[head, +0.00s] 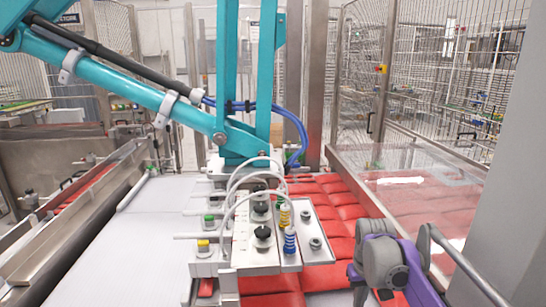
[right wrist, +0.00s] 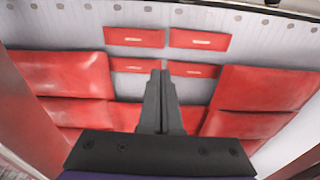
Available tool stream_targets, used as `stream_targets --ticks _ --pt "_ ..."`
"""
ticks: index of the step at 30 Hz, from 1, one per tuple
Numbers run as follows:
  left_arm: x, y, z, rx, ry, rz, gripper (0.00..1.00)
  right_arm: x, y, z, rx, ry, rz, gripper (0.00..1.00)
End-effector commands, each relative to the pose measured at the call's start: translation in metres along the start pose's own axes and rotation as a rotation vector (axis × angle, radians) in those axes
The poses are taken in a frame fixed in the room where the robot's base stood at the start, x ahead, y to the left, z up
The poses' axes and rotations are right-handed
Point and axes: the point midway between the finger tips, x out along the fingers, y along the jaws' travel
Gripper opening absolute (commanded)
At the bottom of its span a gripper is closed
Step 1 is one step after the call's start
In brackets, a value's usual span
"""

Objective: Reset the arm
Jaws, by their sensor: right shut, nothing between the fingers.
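My right arm (head: 385,260), grey and purple, is at the lower right of the head view, above the red packs. My right gripper shows in the right wrist view (right wrist: 160,75). Its two black fingers are together with nothing between them. They point toward small red packs (right wrist: 137,37) on a pale surface, apart from them as far as I can tell. My left gripper is not in view.
A teal picker arm (head: 110,80) holds a white suction head (head: 262,235) over a white conveyor (head: 140,245) and red packs (head: 345,212). A metal rail (head: 465,265) and grey post (head: 515,200) stand at right. Wire fencing (head: 460,60) stands behind. The conveyor's left part is clear.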

Motion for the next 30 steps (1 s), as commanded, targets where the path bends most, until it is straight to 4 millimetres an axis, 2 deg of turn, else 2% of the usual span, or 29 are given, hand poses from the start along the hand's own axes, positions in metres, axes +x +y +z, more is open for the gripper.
stream_targets --ticks 1,8,15,18,21,24,30 --pt "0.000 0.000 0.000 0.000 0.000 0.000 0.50 -0.004 -0.006 0.020 0.003 0.026 0.001 0.00" --pt "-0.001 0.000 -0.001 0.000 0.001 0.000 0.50 -0.003 -0.028 0.104 0.020 0.155 0.002 0.00" --pt "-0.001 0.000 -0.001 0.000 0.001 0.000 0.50 0.029 -0.047 0.197 0.039 0.286 -0.005 0.00" --pt "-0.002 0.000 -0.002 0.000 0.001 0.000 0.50 0.047 -0.053 0.228 0.047 0.330 -0.009 0.00" --pt "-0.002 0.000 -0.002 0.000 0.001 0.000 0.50 0.061 -0.057 0.249 0.052 0.362 -0.012 0.00" --pt "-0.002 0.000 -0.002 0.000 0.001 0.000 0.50 0.070 -0.059 0.261 0.056 0.381 -0.015 0.00" --pt "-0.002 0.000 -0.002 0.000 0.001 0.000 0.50 0.073 -0.059 0.265 0.057 0.388 -0.016 0.00"
